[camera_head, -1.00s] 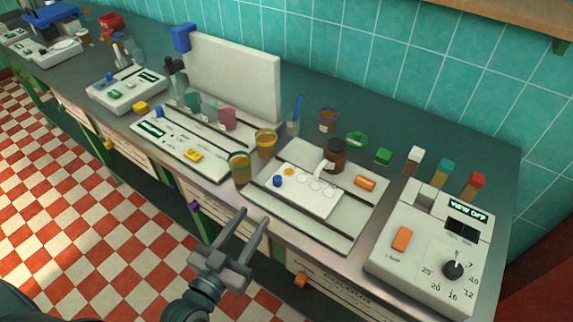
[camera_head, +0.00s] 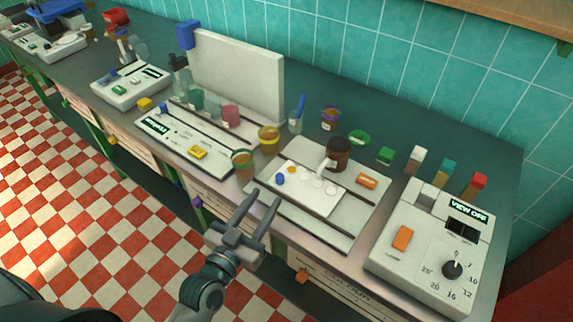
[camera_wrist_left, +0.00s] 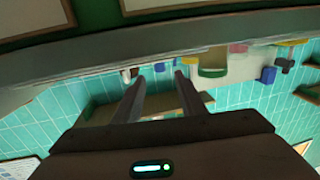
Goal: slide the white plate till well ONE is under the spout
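The white plate (camera_head: 302,196) lies on a pale slotted base (camera_head: 358,209) on the bench. It has several round wells, and a blue piece (camera_head: 280,180) and a small orange piece (camera_head: 291,170) show at its left end. A dark brown pot (camera_head: 337,153) stands behind the plate, its white spout (camera_head: 324,168) over the plate's back edge. Which well is ONE cannot be read. My left gripper (camera_head: 258,201) is open and empty at the bench's front edge, left of the plate and apart from it. Its fingers also show in the left wrist view (camera_wrist_left: 160,88). My right gripper is not in view.
An orange block (camera_head: 367,181) is at the plate's right. A control box with a dial (camera_head: 430,245) stands further right. Floor in front of the bench is free.

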